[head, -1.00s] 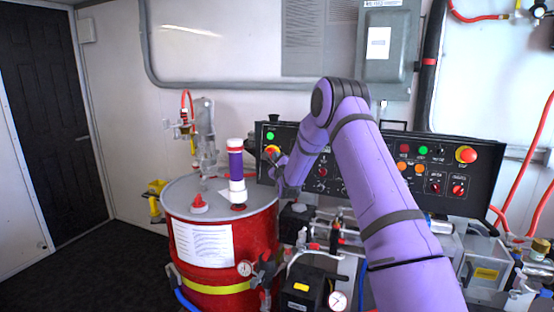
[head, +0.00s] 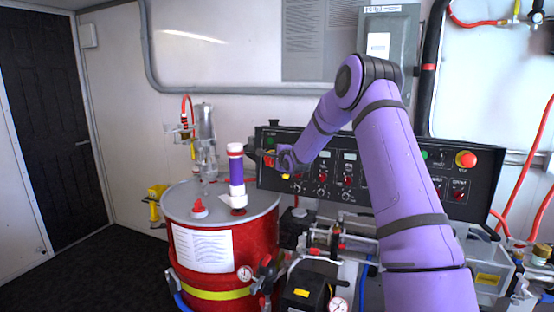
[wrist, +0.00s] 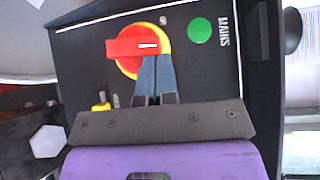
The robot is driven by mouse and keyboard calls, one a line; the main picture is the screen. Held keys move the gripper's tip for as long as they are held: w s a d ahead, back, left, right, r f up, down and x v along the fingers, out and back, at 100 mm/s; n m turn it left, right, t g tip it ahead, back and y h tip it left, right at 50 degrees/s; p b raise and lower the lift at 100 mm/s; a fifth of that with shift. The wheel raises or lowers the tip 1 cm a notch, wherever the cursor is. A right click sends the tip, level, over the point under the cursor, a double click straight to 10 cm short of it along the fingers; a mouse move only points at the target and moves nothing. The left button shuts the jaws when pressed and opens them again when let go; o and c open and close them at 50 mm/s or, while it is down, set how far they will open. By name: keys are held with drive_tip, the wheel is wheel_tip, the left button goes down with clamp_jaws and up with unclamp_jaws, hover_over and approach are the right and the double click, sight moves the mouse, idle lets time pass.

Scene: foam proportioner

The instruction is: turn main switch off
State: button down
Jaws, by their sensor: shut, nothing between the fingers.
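The main switch is a red handle on a yellow disc (wrist: 140,48), on the black panel beside the "MAINS" label (wrist: 224,32) and a green round light (wrist: 200,30). In the wrist view the handle points left. The switch (head: 268,160) also shows at the panel's left end in the head view, partly covered by my gripper. My gripper (wrist: 154,62) is shut and empty. Its blue-grey fingertips overlap the lower edge of the yellow disc, close below the handle's right part. I cannot tell whether they touch it. In the head view my gripper (head: 276,160) is at the panel's left end.
A red drum (head: 245,240) stands in front of and left of the panel, with a purple-and-white cylinder (head: 236,170) on top. A red stop button (head: 466,159) is at the panel's right end. Pipes, valves and gauges fill the space below the panel.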

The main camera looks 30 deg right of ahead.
sight(270, 161)
drive_tip(key=shift+w+a+r+n+g, duration=0.3)
drive_tip(key=shift+w+n+g, duration=0.1)
drive_tip(key=shift+n+g, duration=0.6)
drive_tip(key=shift+w+a+r+n+g, duration=0.25)
drive_tip(key=shift+w+n+g, duration=0.2)
drive_tip(key=shift+n+g, duration=0.55)
drive_tip(key=shift+w+a+r+n+g, duration=0.3)
drive_tip(key=shift+w+n+g, duration=0.1)
drive_tip(key=shift+n+g, duration=0.6)
drive_tip(key=shift+d, duration=0.1)
drive_tip(key=shift+r, duration=0.2)
drive_tip(key=shift+r, duration=0.7)
